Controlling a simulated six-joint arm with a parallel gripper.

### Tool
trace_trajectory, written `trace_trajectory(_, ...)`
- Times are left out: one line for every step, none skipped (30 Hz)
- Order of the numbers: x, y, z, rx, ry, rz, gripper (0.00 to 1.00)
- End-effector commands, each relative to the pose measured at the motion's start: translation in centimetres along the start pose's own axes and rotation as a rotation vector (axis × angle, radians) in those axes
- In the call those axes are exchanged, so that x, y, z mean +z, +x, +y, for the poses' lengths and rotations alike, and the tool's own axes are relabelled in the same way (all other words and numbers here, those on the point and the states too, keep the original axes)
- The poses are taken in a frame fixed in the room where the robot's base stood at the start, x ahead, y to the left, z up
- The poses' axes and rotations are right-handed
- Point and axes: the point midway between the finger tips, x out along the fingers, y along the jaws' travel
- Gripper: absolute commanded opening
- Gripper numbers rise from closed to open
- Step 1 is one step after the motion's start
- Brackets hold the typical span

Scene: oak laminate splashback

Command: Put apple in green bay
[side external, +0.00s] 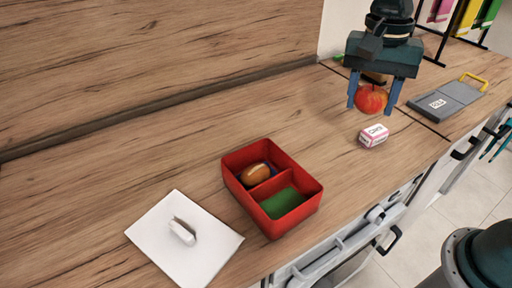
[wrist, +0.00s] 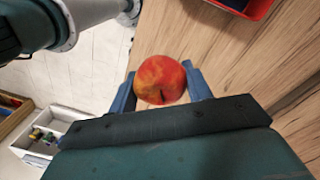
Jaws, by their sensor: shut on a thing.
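A red apple with a yellowish patch (side external: 371,99) is between the blue fingers of my gripper (side external: 374,104) at the right of the side view. My gripper is shut on it. In the wrist view the apple (wrist: 160,80) sits between the two fingertips (wrist: 160,84). Whether it touches the counter I cannot tell. The red box (side external: 238,196) stands on the counter at the centre, split by a divider. Its near bay has a green floor (side external: 284,203) and is empty. Its far bay has a blue floor and holds a brown oval item (side external: 255,174).
A small pink-and-white packet (side external: 373,135) lies just in front of the apple. A white board (side external: 183,240) with a white handle lies left of the box. A grey board with a yellow handle (side external: 447,102) lies at right. Counter between box and gripper is mostly clear.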

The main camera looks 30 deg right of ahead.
Motion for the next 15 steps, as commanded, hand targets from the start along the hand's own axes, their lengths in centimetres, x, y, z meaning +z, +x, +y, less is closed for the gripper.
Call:
trace_trajectory(0.0, 0.0, 0.0, 0.000, -0.001, 0.000, 0.25)
trace_trajectory(0.0, 0.0, -0.1, 0.000, -0.002, 0.000, 0.25)
trace_trajectory(0.1, 0.0, -0.1, 0.000, -0.004, 0.000, 0.25)
trace_trajectory(0.2, 0.0, -0.2, 0.000, -0.007, 0.000, 0.25)
trace_trajectory(0.2, -0.1, -0.4, 0.000, -0.010, 0.001, 0.25)
trace_trajectory(0.4, -0.1, -0.6, -0.001, -0.017, 0.001, 0.25)
trace_trajectory(0.6, -0.1, -0.8, -0.001, -0.023, 0.001, 0.25)
trace_trajectory(0.8, -0.1, -1.0, -0.001, -0.030, 0.002, 0.25)
trace_trajectory(1.1, -0.2, -1.4, -0.001, -0.042, 0.002, 0.25)
trace_trajectory(1.4, -0.2, -1.8, -0.002, -0.052, 0.003, 0.25)
trace_trajectory(1.7, -0.3, -2.1, -0.002, -0.063, 0.004, 0.25)
trace_trajectory(2.2, -0.4, -2.7, -0.002, -0.081, 0.004, 0.25)
trace_trajectory(2.5, -0.4, -3.1, -0.002, -0.094, 0.005, 0.25)
trace_trajectory(3.0, -0.5, -3.6, -0.003, -0.109, 0.006, 0.25)
trace_trajectory(3.6, -0.6, -4.2, -0.003, -0.129, 0.006, 0.25)
